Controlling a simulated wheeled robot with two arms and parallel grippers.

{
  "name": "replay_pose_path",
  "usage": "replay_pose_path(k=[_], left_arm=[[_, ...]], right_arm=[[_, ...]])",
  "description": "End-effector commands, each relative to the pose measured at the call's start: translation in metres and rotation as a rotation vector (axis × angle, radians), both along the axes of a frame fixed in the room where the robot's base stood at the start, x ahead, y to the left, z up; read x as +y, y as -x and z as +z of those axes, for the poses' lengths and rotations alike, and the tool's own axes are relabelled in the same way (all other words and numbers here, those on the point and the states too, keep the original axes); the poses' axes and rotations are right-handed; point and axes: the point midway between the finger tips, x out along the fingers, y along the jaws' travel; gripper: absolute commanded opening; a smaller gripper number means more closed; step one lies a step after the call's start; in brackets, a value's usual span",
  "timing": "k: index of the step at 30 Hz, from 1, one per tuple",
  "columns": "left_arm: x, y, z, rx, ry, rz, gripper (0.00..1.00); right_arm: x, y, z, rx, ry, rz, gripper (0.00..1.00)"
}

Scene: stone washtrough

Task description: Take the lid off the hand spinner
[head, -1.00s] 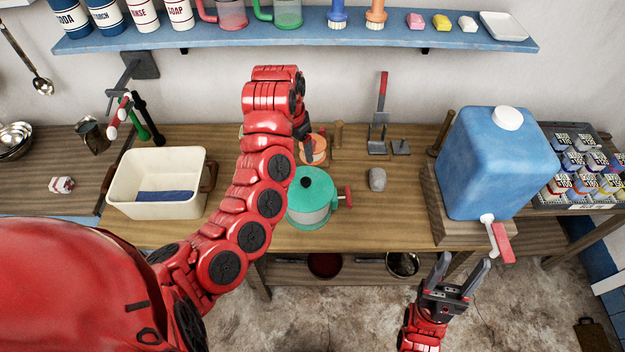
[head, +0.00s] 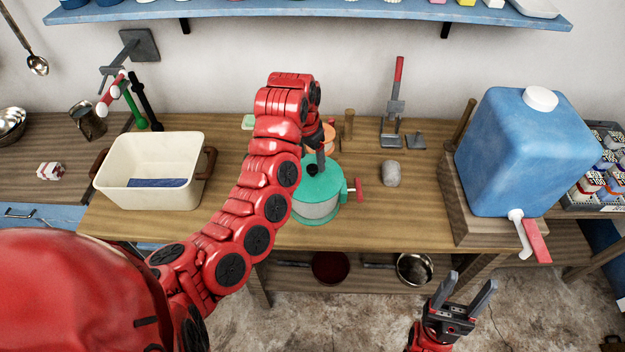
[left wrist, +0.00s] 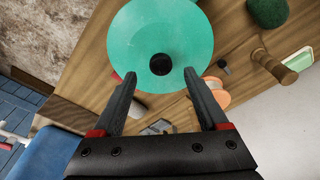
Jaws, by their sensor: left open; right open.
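The hand spinner (head: 317,209) stands on the wooden bench, a pale drum with a red-handled crank (head: 354,190) on its right side. Its teal lid (head: 324,187) is on top, with a black knob (head: 312,170) in the middle. In the left wrist view the lid (left wrist: 185,30) and knob (left wrist: 160,64) lie just beyond my fingertips. My left gripper (left wrist: 160,82) is open and empty, its fingers pointing at the knob from either side of it, apart from it. My right gripper (head: 466,288) is open and empty, low in front of the bench.
A cream basin (head: 150,190) stands left on the bench. An orange item (head: 328,138), partly hidden by my arm, is behind the spinner. A grey stone (head: 391,174) lies to its right. A blue water container (head: 520,150) stands farther right. Bench between stone and container is clear.

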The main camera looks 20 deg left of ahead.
Motion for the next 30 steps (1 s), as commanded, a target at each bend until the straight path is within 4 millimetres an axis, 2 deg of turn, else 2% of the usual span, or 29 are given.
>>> replay_pose_path(k=[8, 11, 15, 22, 30], left_arm=[[-0.002, -0.003, -0.015, -0.001, -0.001, -0.002, 0.76], [-0.001, -0.003, -0.028, 0.009, 0.000, -0.002, 0.76], [-0.002, -0.006, -0.048, 0.005, 0.000, -0.001, 0.76], [-0.002, -0.008, -0.052, -0.001, 0.000, 0.000, 0.76], [-0.002, -0.008, -0.052, -0.001, 0.000, 0.000, 0.27]], right_arm=[[0.000, 0.000, 0.000, 0.000, 0.000, 0.000, 0.58], [0.000, 0.000, 0.021, 0.000, 0.000, 0.000, 0.58], [0.000, 0.000, 0.024, 0.000, 0.000, 0.000, 0.58], [0.000, 0.000, 0.023, 0.000, 0.000, 0.000, 0.58], [0.000, 0.000, 0.022, 0.000, 0.000, 0.000, 0.58]])
